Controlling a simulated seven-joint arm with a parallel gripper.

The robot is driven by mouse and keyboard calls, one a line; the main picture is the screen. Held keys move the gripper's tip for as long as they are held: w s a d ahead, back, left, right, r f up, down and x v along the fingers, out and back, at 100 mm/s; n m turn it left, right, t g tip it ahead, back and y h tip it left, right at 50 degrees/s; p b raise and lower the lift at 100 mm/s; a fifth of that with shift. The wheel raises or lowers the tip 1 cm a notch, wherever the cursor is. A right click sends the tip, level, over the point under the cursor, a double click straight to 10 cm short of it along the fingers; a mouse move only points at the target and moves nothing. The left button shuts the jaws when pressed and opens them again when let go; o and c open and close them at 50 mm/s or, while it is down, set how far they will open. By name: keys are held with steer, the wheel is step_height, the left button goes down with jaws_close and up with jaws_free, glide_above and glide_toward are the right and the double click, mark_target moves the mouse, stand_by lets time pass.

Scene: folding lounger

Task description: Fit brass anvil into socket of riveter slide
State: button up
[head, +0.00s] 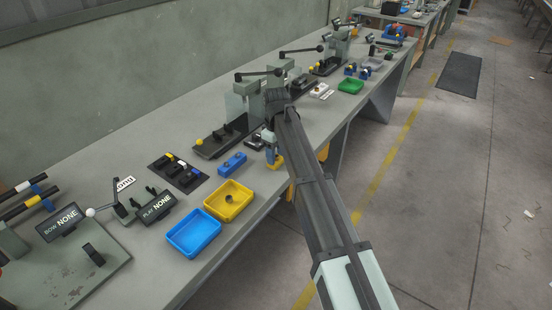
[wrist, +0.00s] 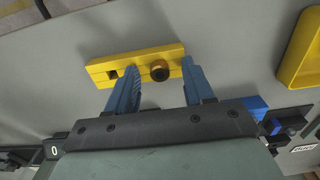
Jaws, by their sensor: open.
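In the wrist view, a round brass piece with a dark centre, which looks like the brass anvil (wrist: 159,71), sits at a yellow block (wrist: 94,69). The block also has a dark square hole left of the brass piece. My gripper (wrist: 162,66) is open, its blue fingers on either side of the brass piece with a gap to each; contact with the block cannot be told. In the head view, my gripper (head: 271,156) is low over the bench's front edge, and the arm hides part of that area. I cannot tell which part is the riveter slide's socket.
A yellow tray (head: 247,207) with a small dark piece inside and a blue tray (head: 194,233) stand at the bench's front edge. A blue block (head: 231,163) lies left of my gripper. Lever presses (head: 252,95) stand behind.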

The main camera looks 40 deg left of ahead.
steer(key=shift+c, duration=0.5)
jaws_close()
